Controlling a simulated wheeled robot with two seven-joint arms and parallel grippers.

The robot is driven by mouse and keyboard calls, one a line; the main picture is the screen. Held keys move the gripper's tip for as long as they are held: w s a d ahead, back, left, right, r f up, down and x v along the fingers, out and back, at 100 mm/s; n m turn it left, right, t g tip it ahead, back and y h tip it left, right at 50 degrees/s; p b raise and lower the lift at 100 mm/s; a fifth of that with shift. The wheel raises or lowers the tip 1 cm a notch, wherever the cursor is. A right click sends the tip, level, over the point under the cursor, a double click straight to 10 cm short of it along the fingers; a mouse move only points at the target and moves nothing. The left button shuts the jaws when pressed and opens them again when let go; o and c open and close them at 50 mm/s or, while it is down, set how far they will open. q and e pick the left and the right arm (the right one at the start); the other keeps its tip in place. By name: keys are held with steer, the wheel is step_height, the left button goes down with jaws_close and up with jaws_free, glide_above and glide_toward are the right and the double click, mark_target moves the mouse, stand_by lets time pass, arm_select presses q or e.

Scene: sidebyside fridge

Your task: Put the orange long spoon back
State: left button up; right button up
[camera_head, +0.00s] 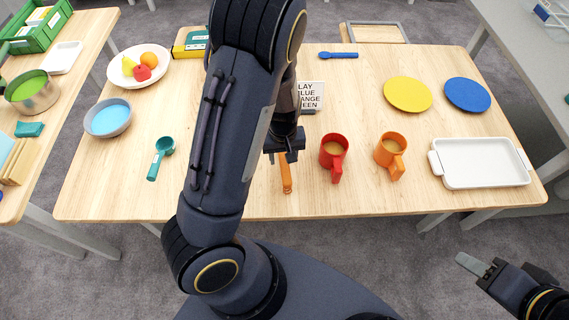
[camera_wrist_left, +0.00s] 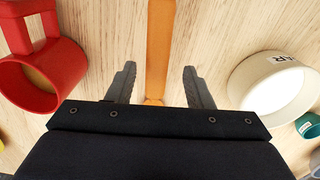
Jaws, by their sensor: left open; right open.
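The orange long spoon (camera_head: 286,178) lies on the wooden table near its front edge, its handle pointing towards me. My left gripper (camera_head: 284,154) is above it, open. In the left wrist view the orange handle (camera_wrist_left: 159,40) runs between the two spread fingers (camera_wrist_left: 159,75), with a gap on each side. The far part of the spoon is hidden behind my gripper and arm in the head view. My right gripper (camera_head: 478,266) is open and empty, in front of the table at the lower right.
A red mug (camera_head: 333,152) stands just right of the spoon, with an orange mug (camera_head: 391,150) beyond. A white labelled cup (camera_wrist_left: 270,85) shows in the wrist view. A teal scoop (camera_head: 160,155) lies left. A sign (camera_head: 312,95), blue spoon (camera_head: 338,54) and white tray (camera_head: 483,164) are also on the table.

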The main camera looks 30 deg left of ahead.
arm_select(q)
step_height(320, 180, up, 2)
steer(key=shift+r, duration=0.1)
steer(key=s+d+r+m+t+h, duration=0.2)
steer(key=s+r+m, duration=0.1)
steer(key=s+r, duration=0.5)
steer(key=s+d+r+m+t+h, duration=0.1)
steer(key=s+d+r+m+t, duration=0.1)
steer(key=s+r, duration=0.6)
step_height(320, 180, up, 5)
steer(key=shift+m+t+h, duration=0.4)
steer(key=shift+t, duration=0.4)
